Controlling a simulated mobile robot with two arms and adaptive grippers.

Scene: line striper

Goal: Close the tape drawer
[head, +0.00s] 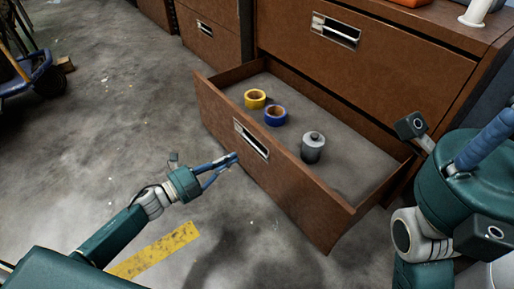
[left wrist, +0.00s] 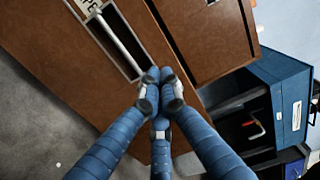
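The tape drawer (head: 270,165) is the low brown drawer, pulled well out of its cabinet. A yellow tape roll (head: 255,98), a blue tape roll (head: 275,115) and a grey can (head: 312,147) stand inside it. Its front has a metal handle (head: 251,139), and a handle also shows in the left wrist view (left wrist: 118,40). My left gripper (head: 233,158) is before the drawer front, just below and left of the handle. Its fingertips come together in the left wrist view (left wrist: 160,76), with nothing seen between them. Of my right gripper only a blue finger part (head: 488,142) shows; its tips are hidden.
The cabinet's upper drawer (head: 380,70) is shut, and another brown cabinet (head: 215,45) stands to its left. A blue cart (head: 45,75) is at the far left. The concrete floor before the drawer is clear, with a yellow stripe (head: 155,250).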

